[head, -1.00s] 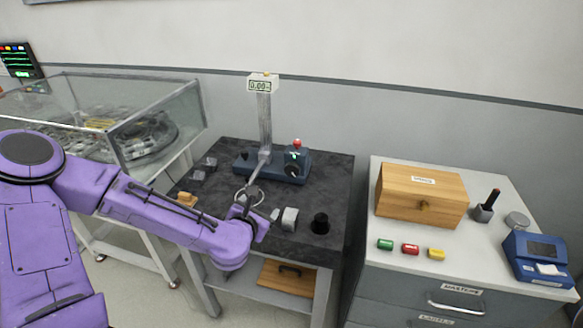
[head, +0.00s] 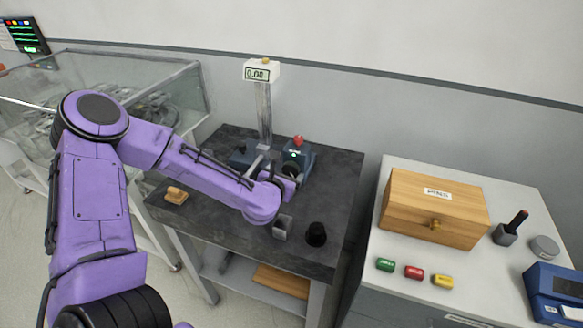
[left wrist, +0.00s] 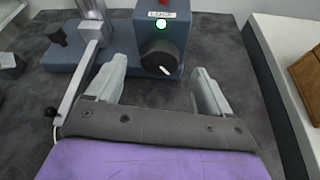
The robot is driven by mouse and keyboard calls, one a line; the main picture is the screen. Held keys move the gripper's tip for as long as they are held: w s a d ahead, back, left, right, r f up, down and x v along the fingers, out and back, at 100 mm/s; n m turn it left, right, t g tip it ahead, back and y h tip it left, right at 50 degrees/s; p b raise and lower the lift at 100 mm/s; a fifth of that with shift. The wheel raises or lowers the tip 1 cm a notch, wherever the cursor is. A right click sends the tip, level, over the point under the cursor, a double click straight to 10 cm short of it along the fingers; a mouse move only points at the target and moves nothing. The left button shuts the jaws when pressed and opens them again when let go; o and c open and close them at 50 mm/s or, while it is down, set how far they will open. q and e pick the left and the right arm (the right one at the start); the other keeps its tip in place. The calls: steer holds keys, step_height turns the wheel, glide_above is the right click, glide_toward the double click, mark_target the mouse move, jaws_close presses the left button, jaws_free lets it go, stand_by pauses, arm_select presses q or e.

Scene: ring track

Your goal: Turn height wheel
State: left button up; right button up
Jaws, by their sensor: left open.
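The height gauge stands on the dark stone table, with a display (head: 257,74) on top of its column (head: 264,115). Its blue base box (left wrist: 160,27) carries a black wheel (left wrist: 160,58) with a white mark, below a small green light. My left gripper (left wrist: 162,82) is open in the left wrist view, its two grey fingers apart on either side of the wheel and short of it, with nothing between them. In the head view my purple left arm hides much of the gauge's base. My right gripper is not in view.
A grey block (head: 283,228) and a black cylinder (head: 316,234) stand near the table's front edge. A wooden piece (head: 176,195) lies at the left. A wooden PINS box (head: 434,207) stands on the cabinet at right. The gauge's thin arm (left wrist: 78,85) runs close to my left finger.

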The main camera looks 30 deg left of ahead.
mark_target(287, 169)
arm_select(q)
steer(key=x, duration=0.5)
steer(key=shift+f, duration=0.1)
steer(key=c, duration=1)
steer(key=shift+f+n+b, duration=0.15)
steer(key=shift+n+b, duration=0.25)
steer(key=shift+b, duration=0.1)
steer(key=shift+c, duration=0.2)
steer(key=n+h+b, duration=0.1)
steer(key=b, duration=0.2)
steer(key=n+h+b, duration=0.1)
steer(key=n+b, duration=0.1)
steer(key=b, duration=0.2)
steer(key=n+t+h+b, duration=0.1)
steer(key=h+b, duration=0.1)
steer(key=b, duration=0.1)
steer(key=shift+s+a+f+n+b, duration=0.1)
steer(key=shift+a+f+n+b, duration=0.1)
steer(key=shift+a+n+b, duration=0.15)
steer(key=shift+a+r+n+t+b, duration=0.1)
steer(key=shift+r+n+t+b, duration=0.15)
steer(key=shift+n+b, duration=0.45)
steer(key=o, duration=1)
steer(key=shift+o, duration=0.2)
